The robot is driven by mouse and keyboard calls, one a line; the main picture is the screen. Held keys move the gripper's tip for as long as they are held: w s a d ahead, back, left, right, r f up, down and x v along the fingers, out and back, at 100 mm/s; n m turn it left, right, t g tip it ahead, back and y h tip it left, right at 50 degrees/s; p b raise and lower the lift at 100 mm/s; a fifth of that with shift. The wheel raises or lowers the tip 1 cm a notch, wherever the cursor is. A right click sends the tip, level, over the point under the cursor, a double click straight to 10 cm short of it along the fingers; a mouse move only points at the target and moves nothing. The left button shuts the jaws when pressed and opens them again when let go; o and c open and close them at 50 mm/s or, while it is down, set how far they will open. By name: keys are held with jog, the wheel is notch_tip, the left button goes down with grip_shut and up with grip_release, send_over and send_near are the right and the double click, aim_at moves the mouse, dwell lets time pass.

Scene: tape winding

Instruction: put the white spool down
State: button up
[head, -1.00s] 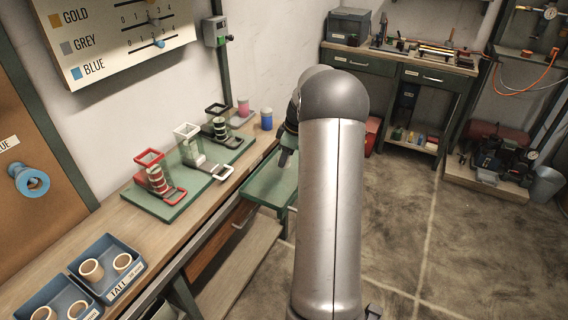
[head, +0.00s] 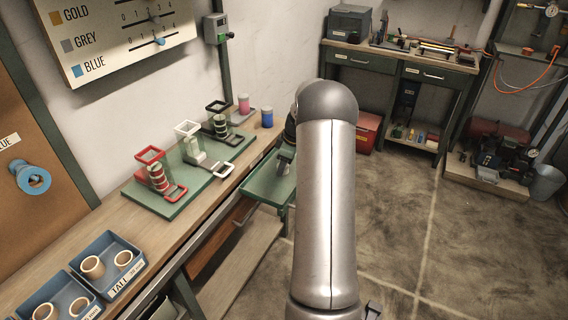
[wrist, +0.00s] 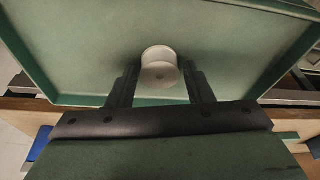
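The white spool (wrist: 159,72) shows in the wrist view, standing on the floor of a green tray (wrist: 90,60). My gripper (wrist: 160,82) has a finger on each side of it, with a visible gap between each finger and the spool, so it is open. In the head view my gripper (head: 286,160) is low over the green tray (head: 262,188) at the bench's right edge, partly behind my arm. The spool cannot be made out in the head view.
A green board (head: 175,205) with red, white and black frame stands is on the bench, left of the tray. Blue bins (head: 110,262) with tan rings sit at the front left. The tray has a raised rim.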

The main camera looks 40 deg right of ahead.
jog(key=shift+o, duration=0.6)
jog(key=shift+r, duration=0.15)
jog(key=shift+r, duration=0.25)
jog(key=v, duration=1.1)
jog(key=s+a+r+m+g, duration=0.1)
jog(key=s+a+r, duration=0.15)
jog(key=a, duration=1.05)
jog(key=s+a+r+m, duration=0.1)
jog(key=s+a, duration=0.2)
jog(key=a, duration=0.4)
jog(key=s+a+r+m, duration=0.1)
jog(key=s+a, duration=0.3)
jog(key=a, duration=0.2)
jog(key=s+a+f+m+h, duration=0.1)
jog(key=s+a+f+m, duration=0.1)
jog(key=s+a, duration=0.3)
jog(key=s+a+f+m+g, duration=0.1)
jog(key=s+a, duration=0.4)
jog(key=s, duration=0.7)
jog(key=shift+s+a+f+m+h, duration=0.3)
jog(key=shift+f+m+h, duration=0.1)
jog(key=shift+f, duration=0.5)
